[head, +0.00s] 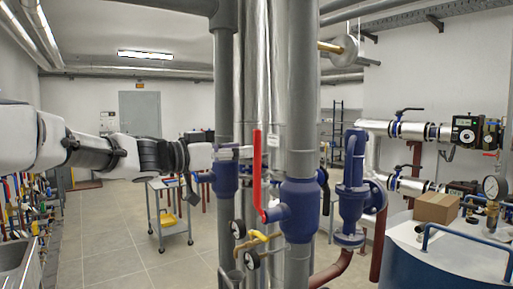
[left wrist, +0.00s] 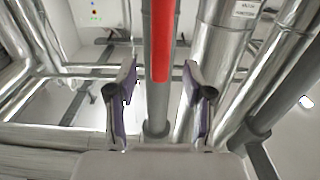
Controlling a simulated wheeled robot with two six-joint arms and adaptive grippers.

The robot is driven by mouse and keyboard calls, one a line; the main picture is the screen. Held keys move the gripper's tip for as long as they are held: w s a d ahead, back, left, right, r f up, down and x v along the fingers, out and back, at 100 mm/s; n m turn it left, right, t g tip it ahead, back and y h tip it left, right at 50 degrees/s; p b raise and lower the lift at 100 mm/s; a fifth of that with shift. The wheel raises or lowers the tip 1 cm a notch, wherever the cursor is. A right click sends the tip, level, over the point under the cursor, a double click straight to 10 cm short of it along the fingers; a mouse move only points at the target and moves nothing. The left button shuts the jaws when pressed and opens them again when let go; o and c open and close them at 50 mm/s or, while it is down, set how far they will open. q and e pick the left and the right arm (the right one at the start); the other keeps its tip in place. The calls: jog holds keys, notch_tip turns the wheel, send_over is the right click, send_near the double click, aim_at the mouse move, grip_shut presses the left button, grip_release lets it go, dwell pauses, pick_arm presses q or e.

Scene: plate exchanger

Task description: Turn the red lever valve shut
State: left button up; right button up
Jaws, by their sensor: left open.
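The red lever (head: 257,170) stands upright in the head view, along the grey vertical pipe (head: 300,90). Its lower end bends to the blue valve body (head: 299,212). My left gripper (head: 237,153) comes in from the left and is just left of the lever's upper half. In the left wrist view the red lever (left wrist: 161,40) hangs down from the top edge, in line with the gap between the two open fingers of the left gripper (left wrist: 161,70). Neither finger visibly touches it; how deep it sits between them I cannot tell. My right gripper is not in view.
Yellow-handled small valves and gauges (head: 252,260) sit below the lever. A second blue valve (head: 352,190) stands to the right. A blue tank (head: 440,255) with a cardboard box (head: 436,208) is at the right. A grey cart (head: 170,212) stands behind on open floor.

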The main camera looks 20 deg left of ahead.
aim_at(255, 149)
pick_arm(q)
jog(key=p+x, duration=0.1)
jog(key=x, duration=0.5)
jog(key=shift+a+f, duration=0.1)
jog(key=shift+s, duration=0.1)
jog(key=shift+c, duration=0.7)
grip_shut()
